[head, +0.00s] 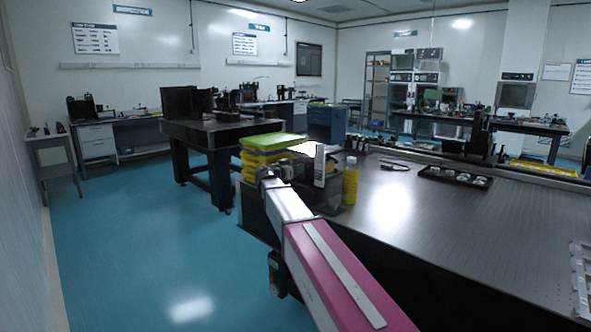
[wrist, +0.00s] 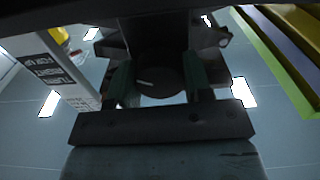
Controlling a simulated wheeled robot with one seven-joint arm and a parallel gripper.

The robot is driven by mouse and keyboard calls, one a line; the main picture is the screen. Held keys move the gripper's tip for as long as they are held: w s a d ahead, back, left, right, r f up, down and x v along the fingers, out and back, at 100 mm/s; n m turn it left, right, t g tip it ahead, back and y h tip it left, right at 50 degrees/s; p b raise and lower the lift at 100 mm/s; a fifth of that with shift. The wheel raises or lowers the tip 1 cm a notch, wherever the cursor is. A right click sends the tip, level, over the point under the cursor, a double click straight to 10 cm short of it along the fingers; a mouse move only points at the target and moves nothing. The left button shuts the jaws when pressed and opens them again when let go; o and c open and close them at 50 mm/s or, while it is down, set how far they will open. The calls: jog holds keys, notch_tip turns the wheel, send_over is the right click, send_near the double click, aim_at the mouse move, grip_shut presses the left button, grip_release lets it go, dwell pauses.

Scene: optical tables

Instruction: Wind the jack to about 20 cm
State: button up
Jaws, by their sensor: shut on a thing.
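My gripper (wrist: 158,85) is shut on a dark round knob (wrist: 160,76), which shows between its two green-padded fingers in the wrist view. The dark body of the jack (wrist: 150,28) is above the knob there, seen only in part. In the head view my pink and white arm reaches the left end of the near table, and my gripper (head: 268,180) is small there. A white upright scale (head: 319,166) stands beside it; its printed face shows upside down in the wrist view (wrist: 55,70). The jack's height cannot be read.
A stack of green and yellow trays (head: 270,157) is just behind my gripper. A yellow bottle (head: 350,182) stands right of the scale. A black tray with pale round parts (head: 455,177) lies farther along the table (head: 400,215). The blue floor at left is clear.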

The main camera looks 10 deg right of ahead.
jog(key=shift+n, duration=0.3)
jog(key=shift+n, duration=3.1)
jog(key=o, duration=0.9)
jog(key=shift+a, duration=0.1)
jog(key=v, duration=1)
jog(key=shift+s+a, duration=0.25)
jog(key=shift+f, duration=0.1)
